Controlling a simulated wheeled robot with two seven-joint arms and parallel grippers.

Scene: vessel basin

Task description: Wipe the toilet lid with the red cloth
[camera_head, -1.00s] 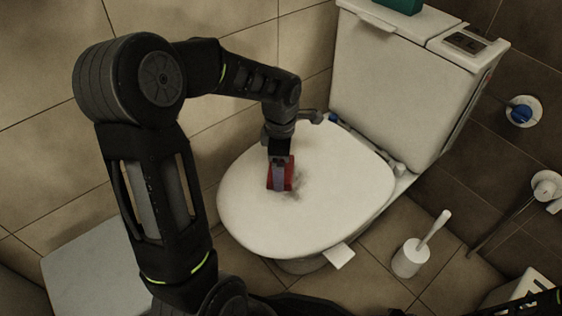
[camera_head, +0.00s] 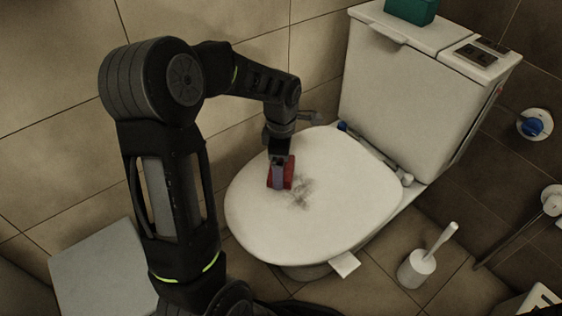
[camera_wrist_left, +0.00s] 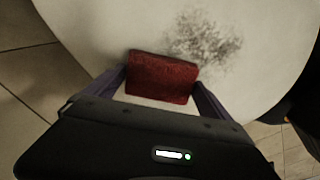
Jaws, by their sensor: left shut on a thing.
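The toilet lid (camera_head: 345,208) is white and closed, with a dark smudge (camera_head: 300,193) near its middle. My left gripper (camera_head: 281,186) is shut on the red cloth (camera_head: 289,172), a small block-like pad, at the left part of the lid. In the left wrist view the cloth (camera_wrist_left: 161,78) sits between the two fingers of the gripper (camera_wrist_left: 160,92). The smudge (camera_wrist_left: 204,42) lies just beyond the cloth, to its upper right. Whether the cloth touches the lid is hard to tell. My right gripper is not in view.
The white cistern (camera_head: 395,95) stands behind the lid, with a green box (camera_head: 411,10) on top. A toilet brush in its holder (camera_head: 418,268) is on the floor at right. A tiled wall is close behind my left arm. A pale grey panel (camera_head: 105,265) is at lower left.

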